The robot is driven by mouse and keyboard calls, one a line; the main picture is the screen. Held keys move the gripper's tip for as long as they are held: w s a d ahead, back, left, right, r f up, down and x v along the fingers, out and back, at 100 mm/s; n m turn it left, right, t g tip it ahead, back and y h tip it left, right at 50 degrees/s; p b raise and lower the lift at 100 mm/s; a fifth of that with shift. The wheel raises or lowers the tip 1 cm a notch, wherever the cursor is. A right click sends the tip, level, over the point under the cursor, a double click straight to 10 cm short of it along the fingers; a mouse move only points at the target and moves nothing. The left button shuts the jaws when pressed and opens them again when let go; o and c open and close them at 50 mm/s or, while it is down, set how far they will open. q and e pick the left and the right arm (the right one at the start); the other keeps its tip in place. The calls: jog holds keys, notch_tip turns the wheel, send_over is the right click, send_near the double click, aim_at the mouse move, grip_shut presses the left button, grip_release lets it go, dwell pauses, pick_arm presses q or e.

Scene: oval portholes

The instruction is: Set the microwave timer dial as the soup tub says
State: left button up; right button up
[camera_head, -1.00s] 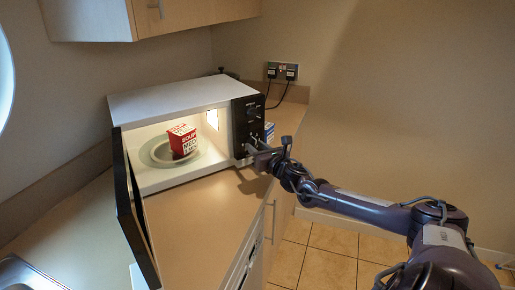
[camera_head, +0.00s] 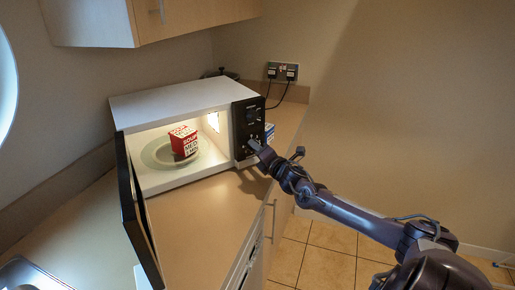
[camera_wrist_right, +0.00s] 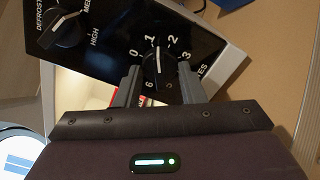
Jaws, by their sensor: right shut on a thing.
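The microwave (camera_head: 175,100) stands on the counter with its door open. A red and white soup tub (camera_head: 183,141) stands inside on the turntable. Its label reads SOUP and MED; the line below is too small to read surely. My right gripper (camera_head: 254,146) is at the lower part of the black control panel. In the right wrist view its two fingers (camera_wrist_right: 160,75) are shut on the timer dial (camera_wrist_right: 158,62), one on each side. The dial's white mark points between 1 and 2. My left gripper is not in view.
The power dial (camera_wrist_right: 62,24), with DEFROST, MED and HIGH around it, is beside the timer dial. The open microwave door (camera_head: 137,215) juts out over the counter (camera_head: 210,215). A socket with plugs (camera_head: 283,72) is on the wall behind.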

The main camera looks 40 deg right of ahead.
jog(key=shift+m+p, duration=2.15)
jog(key=shift+m, duration=5.25)
jog(key=o, duration=1)
jog(key=shift+s, duration=0.1)
jog(key=shift+s+a+b, duration=0.2)
jog(key=shift+s+a, duration=0.05)
jog(key=shift+s, duration=1)
jog(key=shift+s+a+b, duration=0.15)
jog(key=shift+s+a, duration=0.05)
jog(key=shift+s, duration=1.05)
jog(key=shift+s+a+b, duration=0.2)
jog(key=shift+s+a, duration=0.05)
jog(key=shift+s, duration=1)
